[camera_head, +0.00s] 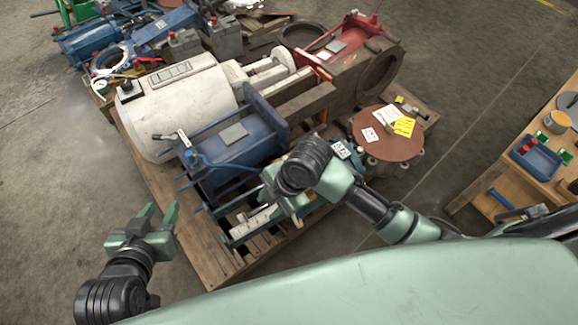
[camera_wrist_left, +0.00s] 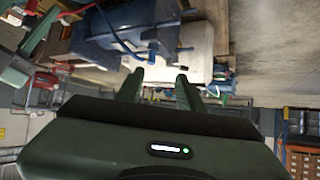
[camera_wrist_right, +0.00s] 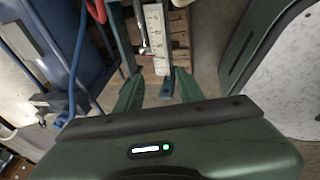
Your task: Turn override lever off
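I cannot single out the override lever for certain in any view. A teal-framed actuator with a white scale strip (camera_head: 252,222) lies on the near part of the wooden pallet (camera_head: 190,232). My right gripper shows in the right wrist view (camera_wrist_right: 157,82), open, its two fingers apart near the white scale strip (camera_wrist_right: 155,38). In the head view its fingers are mostly hidden below my wrist, over the teal actuator. My left gripper (camera_head: 160,212) is open and empty, left of the pallet edge. It also shows open in the left wrist view (camera_wrist_left: 158,78).
A blue actuator (camera_head: 232,145) and a large white cylinder (camera_head: 180,105) lie behind the teal one. A round brown flange (camera_head: 388,140) with paper tags sits at right. A wooden workbench (camera_head: 505,185) stands far right. Concrete floor (camera_head: 45,175) is clear at left.

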